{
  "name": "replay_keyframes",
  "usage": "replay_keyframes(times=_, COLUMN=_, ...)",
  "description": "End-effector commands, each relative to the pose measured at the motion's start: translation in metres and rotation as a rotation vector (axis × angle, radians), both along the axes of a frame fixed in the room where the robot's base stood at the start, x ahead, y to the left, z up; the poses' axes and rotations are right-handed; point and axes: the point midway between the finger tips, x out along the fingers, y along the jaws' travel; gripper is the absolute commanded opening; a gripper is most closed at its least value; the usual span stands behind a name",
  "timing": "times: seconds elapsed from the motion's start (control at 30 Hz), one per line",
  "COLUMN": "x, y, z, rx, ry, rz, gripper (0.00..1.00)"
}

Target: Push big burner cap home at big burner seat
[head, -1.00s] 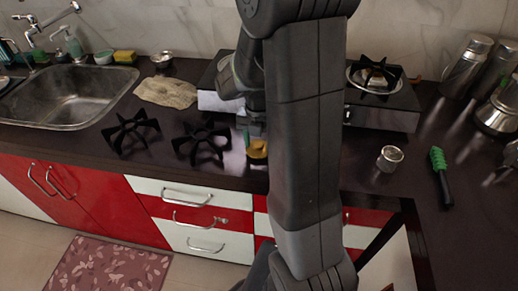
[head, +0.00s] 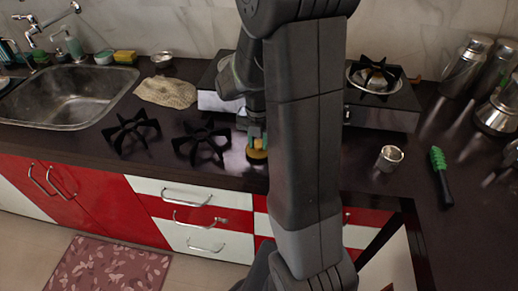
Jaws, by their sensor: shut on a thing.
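My gripper (head: 257,136) points down just left of my upright arm link, over the front part of the dark counter. It is shut on a small brass-coloured piece, which I take to be the big burner cap (head: 257,154). The cap is low, close to the counter top; I cannot tell whether it touches. The stove (head: 390,113) stands behind, at the back of the counter, and my arm covers its middle. No big burner seat shows clearly; it may be hidden behind my arm.
Two black pan supports (head: 132,131) (head: 202,141) lie on the counter left of my gripper. A cloth (head: 167,92) and the sink (head: 72,95) are further left. A metal cup (head: 388,159) and a green-headed brush (head: 440,175) are on the right.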

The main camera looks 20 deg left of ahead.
Motion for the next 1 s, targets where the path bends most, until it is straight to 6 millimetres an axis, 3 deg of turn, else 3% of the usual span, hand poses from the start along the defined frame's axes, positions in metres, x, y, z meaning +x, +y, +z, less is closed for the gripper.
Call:
replay_keyframes(times=0.03, x=-0.004, y=-0.003, z=-0.007, rx=-0.009, ry=0.014, rz=-0.003, gripper=0.00)
replay_keyframes(times=1.0, x=-0.001, y=-0.001, z=0.010, rx=-0.004, ry=0.004, rz=0.000, gripper=0.00)
